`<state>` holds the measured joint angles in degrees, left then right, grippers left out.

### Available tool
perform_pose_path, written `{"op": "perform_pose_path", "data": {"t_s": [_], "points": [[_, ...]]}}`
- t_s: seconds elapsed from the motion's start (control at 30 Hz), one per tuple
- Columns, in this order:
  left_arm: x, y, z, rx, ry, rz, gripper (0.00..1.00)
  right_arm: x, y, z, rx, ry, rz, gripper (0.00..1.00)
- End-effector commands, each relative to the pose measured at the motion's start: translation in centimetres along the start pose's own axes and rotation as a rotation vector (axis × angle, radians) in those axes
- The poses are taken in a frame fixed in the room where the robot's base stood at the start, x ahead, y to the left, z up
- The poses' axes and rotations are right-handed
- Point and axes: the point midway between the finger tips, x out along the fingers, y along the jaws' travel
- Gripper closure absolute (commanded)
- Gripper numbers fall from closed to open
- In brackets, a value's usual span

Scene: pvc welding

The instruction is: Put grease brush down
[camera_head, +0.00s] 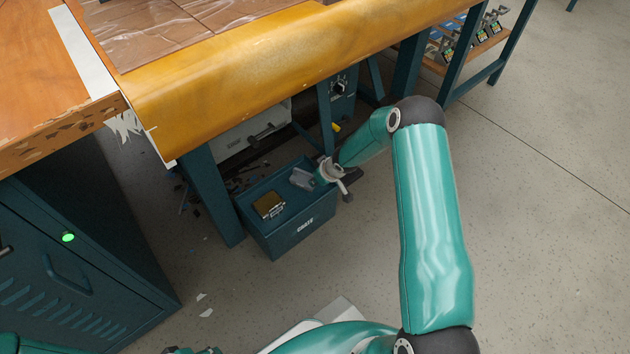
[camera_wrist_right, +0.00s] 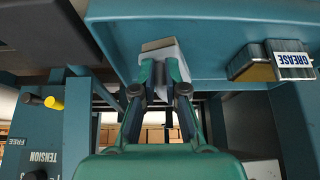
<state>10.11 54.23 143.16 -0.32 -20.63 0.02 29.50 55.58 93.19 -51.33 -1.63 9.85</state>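My right gripper (camera_head: 317,175) reaches down to a teal crate (camera_head: 307,229) on the floor under the bench. In the right wrist view the two fingers of my right gripper (camera_wrist_right: 163,70) are closed about a pale, block-ended thing, which looks like the grease brush (camera_wrist_right: 162,46). In the head view the brush (camera_head: 301,178) shows as a grey-white shape at the crate's back right, by the fingers. I cannot tell whether it touches the crate floor. Only a small teal and dark piece at the bottom edge may be my left gripper (camera_head: 192,350); its fingers are hidden.
A grease tin (camera_head: 269,205) sits in the crate's left part; its label (camera_wrist_right: 292,60) shows in the right wrist view. A bench with a yellow rounded edge (camera_head: 270,55) overhangs the crate. A teal bench leg (camera_head: 213,196) stands at its left. The floor at right is clear.

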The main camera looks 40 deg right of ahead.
Motion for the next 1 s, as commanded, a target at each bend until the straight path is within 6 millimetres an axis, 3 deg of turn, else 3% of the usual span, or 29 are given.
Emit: {"op": "perform_pose_path", "data": {"t_s": [0.03, 0.13, 0.57, 0.77, 1.0], "points": [[0.0, 0.0, 0.0, 0.0, 0.0, 0.0, 0.6, 0.0, 0.0, 0.0, 0.0, -0.001, 0.0, 0.8], [0.0, 0.0, 0.0, 0.0, 0.0, 0.0, 0.6, 0.0, 0.0, 0.1, 0.0, -0.001, 0.0, 0.64], [-0.2, 0.1, 0.0, 0.0, 0.0, 0.0, 0.6, -0.6, 0.0, -0.1, 0.0, 0.0, 0.001, 0.64], [-0.4, 0.1, 0.0, 0.0, 0.0, 0.0, 0.6, -3.6, 0.1, -0.2, 0.001, 0.001, 0.001, 0.64], [-2.6, 0.9, 0.0, 0.0, 0.0, 0.0, 0.6, -8.9, 0.1, -0.3, 0.001, -0.001, 0.001, 0.64]]}}
